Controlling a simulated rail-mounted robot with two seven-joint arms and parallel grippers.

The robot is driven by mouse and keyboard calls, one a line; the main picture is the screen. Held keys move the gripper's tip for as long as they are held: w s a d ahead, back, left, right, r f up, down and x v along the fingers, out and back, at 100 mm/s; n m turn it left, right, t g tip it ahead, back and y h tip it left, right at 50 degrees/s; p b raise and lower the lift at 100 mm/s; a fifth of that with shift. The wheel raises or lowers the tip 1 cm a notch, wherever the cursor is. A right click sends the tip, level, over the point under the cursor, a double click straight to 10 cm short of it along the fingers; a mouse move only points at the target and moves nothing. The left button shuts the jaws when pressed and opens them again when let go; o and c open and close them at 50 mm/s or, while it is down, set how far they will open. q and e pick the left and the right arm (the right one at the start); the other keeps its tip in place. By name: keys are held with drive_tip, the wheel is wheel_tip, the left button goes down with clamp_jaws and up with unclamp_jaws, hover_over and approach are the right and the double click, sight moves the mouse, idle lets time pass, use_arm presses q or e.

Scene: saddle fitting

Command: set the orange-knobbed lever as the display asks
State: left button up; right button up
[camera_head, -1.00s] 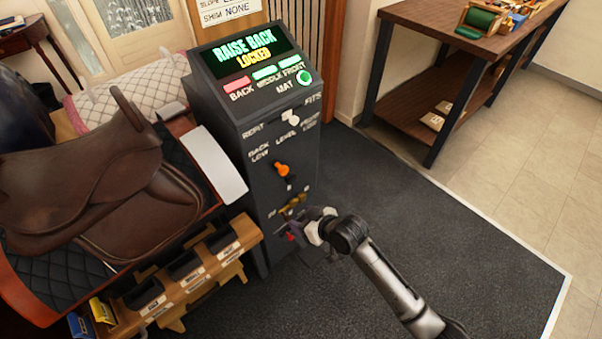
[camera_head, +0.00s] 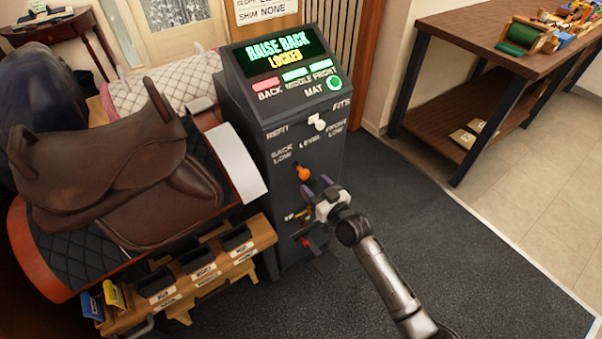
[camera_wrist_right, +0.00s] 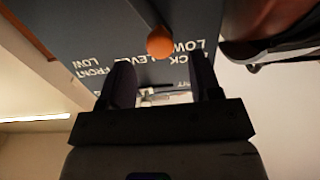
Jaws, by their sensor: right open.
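The orange-knobbed lever (camera_head: 303,173) is on the front of the dark console (camera_head: 285,135), below the LEVEL label, with BACK LOW to the left and FRONT LOW to the right. The console's display (camera_head: 278,52) reads RAISE BACK, LOCKED. My right gripper (camera_head: 317,187) is open and empty, close below and right of the orange knob. In the right wrist view, the knob (camera_wrist_right: 160,42) shows ahead, between the lines of the two open fingers (camera_wrist_right: 163,75); I see no contact. My left gripper is not in view.
A white-knobbed lever (camera_head: 317,122) sits above the orange one, a red knob (camera_head: 307,242) below it. A brown saddle (camera_head: 120,170) on a stand and a wooden rack (camera_head: 200,272) are left of the console. A workbench (camera_head: 500,35) stands right; the dark floor mat (camera_head: 450,240) is clear.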

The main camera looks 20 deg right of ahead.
sight(306, 177)
drive_tip(key=b+x, duration=0.1)
drive_tip(key=x, duration=0.4)
drive_tip(key=shift+w+f, duration=0.1)
drive_tip(key=shift+w, duration=0.15)
drive_tip(key=shift+b+x, duration=0.5)
drive_tip(key=shift+x, duration=0.45)
drive_tip(key=shift+c, duration=0.5)
